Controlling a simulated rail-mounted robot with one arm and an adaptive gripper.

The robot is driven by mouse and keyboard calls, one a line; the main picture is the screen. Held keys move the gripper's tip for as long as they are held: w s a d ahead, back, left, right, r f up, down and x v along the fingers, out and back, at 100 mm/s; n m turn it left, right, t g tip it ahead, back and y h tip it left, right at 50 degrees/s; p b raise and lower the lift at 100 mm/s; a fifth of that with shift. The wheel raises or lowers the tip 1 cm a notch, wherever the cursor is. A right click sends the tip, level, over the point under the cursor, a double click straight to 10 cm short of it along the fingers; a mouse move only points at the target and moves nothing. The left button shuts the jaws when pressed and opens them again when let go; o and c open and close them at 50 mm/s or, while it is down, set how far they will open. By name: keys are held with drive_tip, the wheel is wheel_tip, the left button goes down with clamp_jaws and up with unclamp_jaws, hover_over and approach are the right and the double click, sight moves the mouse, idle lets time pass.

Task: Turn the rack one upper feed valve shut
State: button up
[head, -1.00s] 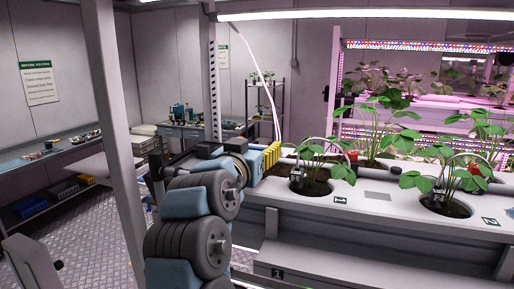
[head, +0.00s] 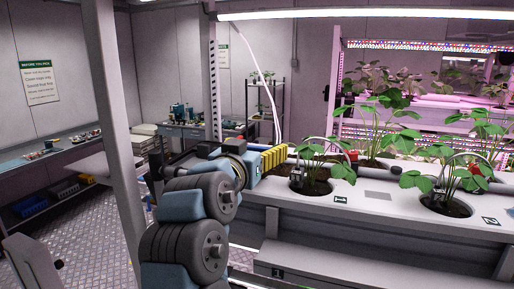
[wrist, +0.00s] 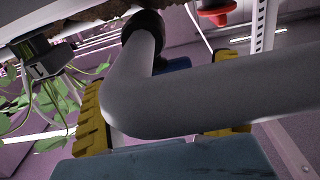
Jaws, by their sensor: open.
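My gripper (head: 276,158) is at the near left end of the white rack in the head view, its yellow fingers beside the first plant hole. In the wrist view, the yellow fingers of my open gripper (wrist: 158,118) show on both sides of a thick grey bent pipe (wrist: 190,98), which hides much of them. Whether the pipe lies between the fingers or nearer the camera, I cannot tell. A red handle (wrist: 217,19) on a grey fitting, seemingly a valve, shows at the top of the wrist view, beyond the pipe and apart from the fingers.
The white rack top (head: 375,199) holds leafy plants in round holes, with tags 1 and 2. A small dark block with stems (wrist: 47,60) and leaves hangs at the wrist view's upper left. A grey post (head: 112,130) stands left of my arm. A side bench (head: 50,158) is further left.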

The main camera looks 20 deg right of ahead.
drive_tip(key=v, duration=1.1)
drive_tip(key=shift+a, duration=0.1)
